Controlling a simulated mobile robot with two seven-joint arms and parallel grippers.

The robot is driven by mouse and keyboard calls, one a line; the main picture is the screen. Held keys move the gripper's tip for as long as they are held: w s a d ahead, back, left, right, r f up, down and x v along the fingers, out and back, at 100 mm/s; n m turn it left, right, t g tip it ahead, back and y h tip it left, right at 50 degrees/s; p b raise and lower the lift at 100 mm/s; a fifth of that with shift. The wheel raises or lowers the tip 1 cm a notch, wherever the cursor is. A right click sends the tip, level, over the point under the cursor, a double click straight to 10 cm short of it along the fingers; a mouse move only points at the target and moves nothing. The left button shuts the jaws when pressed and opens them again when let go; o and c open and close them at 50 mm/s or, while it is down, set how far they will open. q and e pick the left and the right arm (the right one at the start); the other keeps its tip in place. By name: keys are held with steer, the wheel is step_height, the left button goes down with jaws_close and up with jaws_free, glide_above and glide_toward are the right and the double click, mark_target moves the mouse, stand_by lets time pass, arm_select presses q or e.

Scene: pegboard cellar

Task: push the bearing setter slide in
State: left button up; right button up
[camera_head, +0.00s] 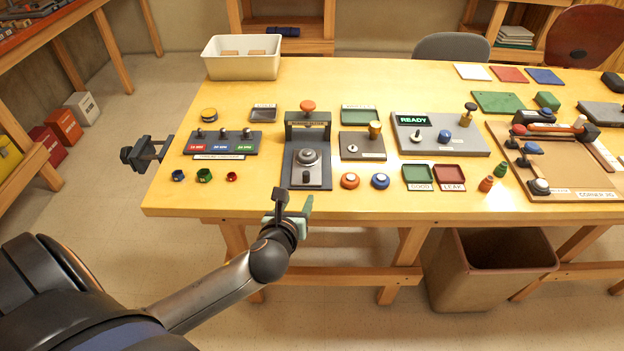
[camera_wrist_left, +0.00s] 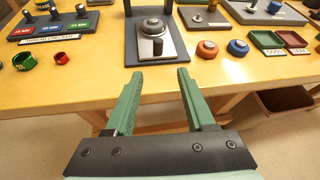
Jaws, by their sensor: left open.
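The bearing setter (camera_head: 308,124) stands near the front edge of the table, a dark frame with an orange knob on top. Its grey slide (camera_head: 309,171) sticks out of the frame toward me, carrying a round metal seat and a small black upright handle. The slide also shows in the left wrist view (camera_wrist_left: 149,30), with the black handle (camera_wrist_left: 157,47) at its near end. My left gripper (camera_head: 292,203) has green fingers and is in front of the setter at the table's front edge. In the left wrist view the fingers (camera_wrist_left: 157,75) are apart, empty, short of the handle.
A block with several knobs (camera_head: 222,143) stands left of the setter. Orange (camera_head: 349,181) and blue (camera_head: 380,181) round pieces lie to its right, before a small grey plate (camera_head: 362,146). Red and green trays (camera_head: 418,177) lie farther right. A dark clamp (camera_head: 146,152) sits at the left table edge.

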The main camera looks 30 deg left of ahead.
mark_target(305, 176)
arm_select(q)
steer(key=shift+m, duration=0.8)
steer(key=x, duration=0.4)
steer(key=r+b+x, duration=0.1)
steer(key=x, duration=0.7)
steer(key=shift+w+a+r, duration=0.2)
steer(key=shift+w+a, duration=0.25)
steer(key=shift+w, duration=0.05)
steer(key=shift+c, duration=0.3)
jaws_close()
